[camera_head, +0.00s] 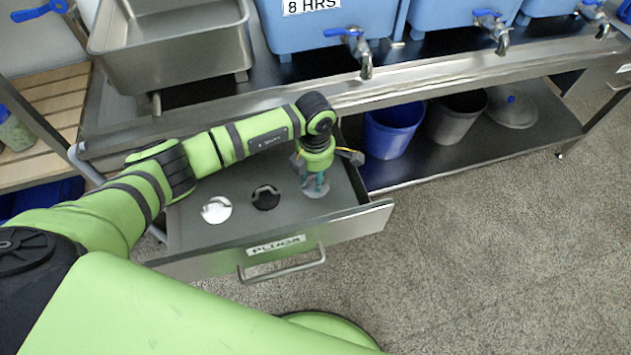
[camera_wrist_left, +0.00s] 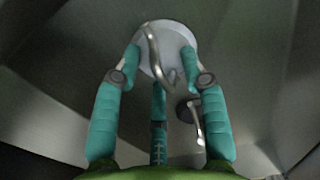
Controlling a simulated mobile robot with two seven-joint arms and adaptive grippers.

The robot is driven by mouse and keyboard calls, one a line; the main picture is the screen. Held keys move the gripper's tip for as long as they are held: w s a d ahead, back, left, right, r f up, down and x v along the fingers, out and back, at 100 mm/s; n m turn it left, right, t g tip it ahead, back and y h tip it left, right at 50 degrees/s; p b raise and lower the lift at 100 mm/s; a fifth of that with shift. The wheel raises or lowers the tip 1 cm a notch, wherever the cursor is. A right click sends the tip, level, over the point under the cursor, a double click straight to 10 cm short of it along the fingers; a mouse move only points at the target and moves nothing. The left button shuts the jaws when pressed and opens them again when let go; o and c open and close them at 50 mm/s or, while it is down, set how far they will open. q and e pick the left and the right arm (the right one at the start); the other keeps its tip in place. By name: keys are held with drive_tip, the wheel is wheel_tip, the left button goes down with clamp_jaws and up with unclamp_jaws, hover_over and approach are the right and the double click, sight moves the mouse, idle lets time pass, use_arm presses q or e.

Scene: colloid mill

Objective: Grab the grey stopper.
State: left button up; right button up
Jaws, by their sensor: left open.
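The grey stopper (camera_head: 315,192) is a round disc lying on the bottom of the open drawer, at the right of a row of stoppers. My left gripper (camera_head: 317,181) points down directly over it and partly hides it. In the left wrist view the stopper (camera_wrist_left: 181,38) shows a bent metal handle rising toward the camera. The teal fingers of the gripper (camera_wrist_left: 160,66) are spread around the disc and handle, with a gap to the handle. I cannot tell whether the fingertips touch the disc. My right gripper is not in view.
A black stopper (camera_head: 265,197) and a white stopper (camera_head: 216,210) lie to the left in the same drawer (camera_head: 350,222), labelled PLUGS. The steel counter edge (camera_head: 420,82) runs behind my arm. A blue bucket (camera_head: 393,132) stands on the lower shelf to the right.

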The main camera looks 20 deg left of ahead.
use_arm(q)
clamp_jaws()
